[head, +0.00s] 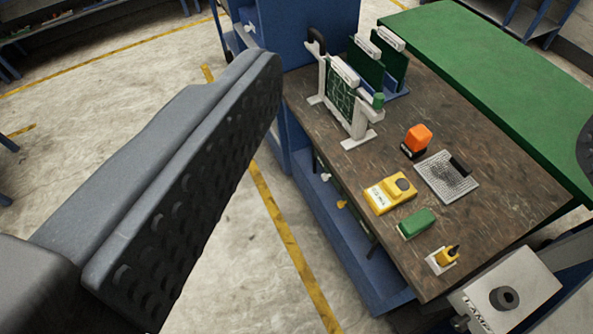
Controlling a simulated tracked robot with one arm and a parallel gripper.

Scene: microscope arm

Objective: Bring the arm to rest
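My gripper (190,185) shows at the left as one large dark grey finger with a studded inner pad. The pad faces right, with nothing against it, and its tip reaches near the bench's back left corner. The gripper is over the floor and apart from everything on the bench. The rest of the arm is mostly out of view.
The brown workbench (460,110) carries a white frame with a green board (340,95), an orange-topped block (418,138), a yellow device (390,193), a green block (417,223) and a metal plate (446,177). A lamp box (510,290) stands lower right. The left floor is clear.

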